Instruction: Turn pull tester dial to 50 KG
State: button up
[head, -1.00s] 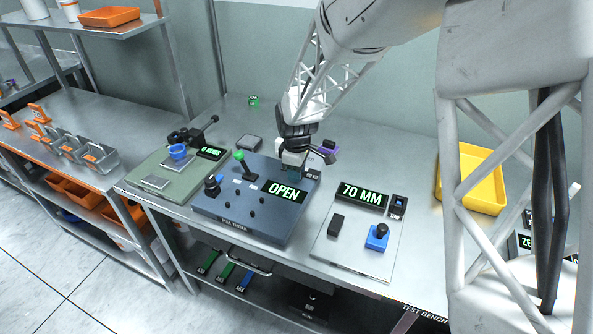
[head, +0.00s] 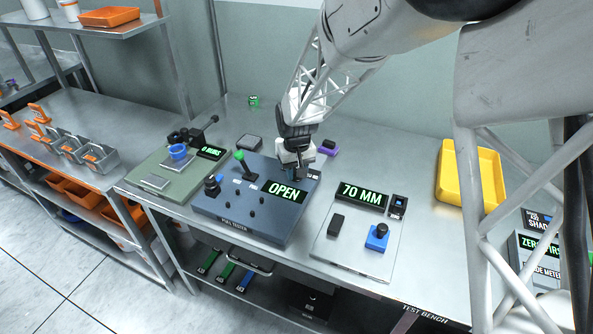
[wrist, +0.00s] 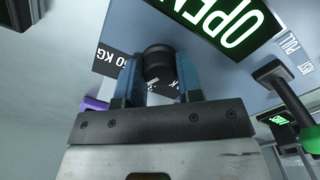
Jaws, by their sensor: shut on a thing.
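The pull tester (head: 225,208) is a dark blue-grey box on the bench, with a green-lit display (head: 285,191) reading OPEN. Its dial (wrist: 158,62) is a short black knob between my gripper's blue fingers in the wrist view. A black label to the left of the dial has white text ending in "0 KG"; its first digit is unclear. Another label beneath the dial is mostly covered. My gripper (wrist: 159,82) is shut on the dial. In the head view my gripper (head: 294,172) points down at the tester's back right corner and hides the dial.
A green-handled lever (head: 244,164) stands left of the display. On the right are a plate (head: 345,255) with a 70 MM display and a yellow tray (head: 447,180). A purple-based item (head: 328,148) sits just behind my gripper.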

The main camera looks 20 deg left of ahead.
jog(key=shift+m, duration=1.9)
jog(key=o, duration=0.9)
jog(key=shift+r, duration=0.15)
jog(key=shift+r, duration=3.75)
